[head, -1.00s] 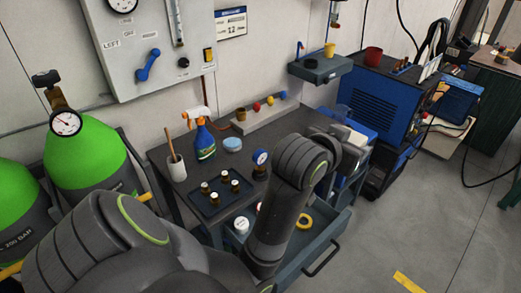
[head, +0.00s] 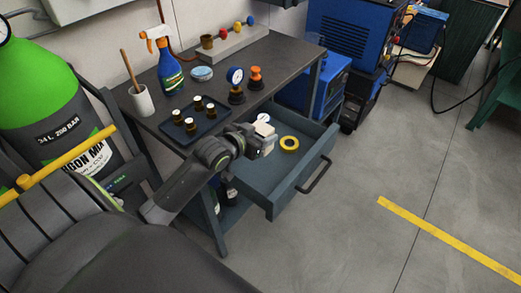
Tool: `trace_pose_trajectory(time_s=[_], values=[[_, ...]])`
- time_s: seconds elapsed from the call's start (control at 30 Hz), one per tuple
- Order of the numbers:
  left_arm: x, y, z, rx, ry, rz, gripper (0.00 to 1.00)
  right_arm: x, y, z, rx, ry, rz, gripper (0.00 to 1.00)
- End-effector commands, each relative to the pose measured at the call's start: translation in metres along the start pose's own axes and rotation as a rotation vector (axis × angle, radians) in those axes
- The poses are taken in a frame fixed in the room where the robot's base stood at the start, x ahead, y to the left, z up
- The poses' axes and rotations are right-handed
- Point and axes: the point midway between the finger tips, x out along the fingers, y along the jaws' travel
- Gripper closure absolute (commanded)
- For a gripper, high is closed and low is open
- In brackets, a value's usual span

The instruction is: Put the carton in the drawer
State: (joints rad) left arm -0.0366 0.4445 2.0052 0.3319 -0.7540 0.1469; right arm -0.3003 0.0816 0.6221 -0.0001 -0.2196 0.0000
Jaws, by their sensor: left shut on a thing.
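My left gripper (head: 252,142) is over the left part of the open drawer (head: 285,188). It is shut on a small pale boxy thing, the carton (head: 266,134), which is largely hidden by the gripper. The carton appears to be over the drawer's inside; I cannot tell whether it touches the floor. The drawer is pulled out from under the dark bench and has a black bar handle (head: 314,174). My right gripper is not in view.
A yellow ring (head: 289,143) and a white round-topped thing (head: 263,118) lie in the drawer. On the bench stand a tray of small bottles (head: 196,128), a gauge (head: 236,82), a spray bottle (head: 169,72) and a white cup (head: 142,101). The drawer's right part is clear.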

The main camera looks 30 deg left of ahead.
Motion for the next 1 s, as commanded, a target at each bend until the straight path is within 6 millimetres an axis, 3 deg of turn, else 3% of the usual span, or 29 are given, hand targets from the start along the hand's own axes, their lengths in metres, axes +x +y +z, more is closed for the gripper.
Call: trace_pose_trajectory(time_s=[0.47, 0.83, 0.87, 1.0], values=[[0.021, 0.0, 0.05, -0.001, -0.001, -0.001, 0.72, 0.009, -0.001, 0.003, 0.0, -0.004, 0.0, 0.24], [0.022, 0.001, 0.054, 0.001, 0.002, 0.0, 0.72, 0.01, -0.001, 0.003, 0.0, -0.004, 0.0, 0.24], [0.022, 0.0, 0.054, 0.001, 0.001, -0.001, 0.44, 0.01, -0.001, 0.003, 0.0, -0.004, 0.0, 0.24], [0.022, 0.0, 0.054, 0.001, 0.001, -0.001, 0.26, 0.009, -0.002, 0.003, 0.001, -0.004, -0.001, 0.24]])
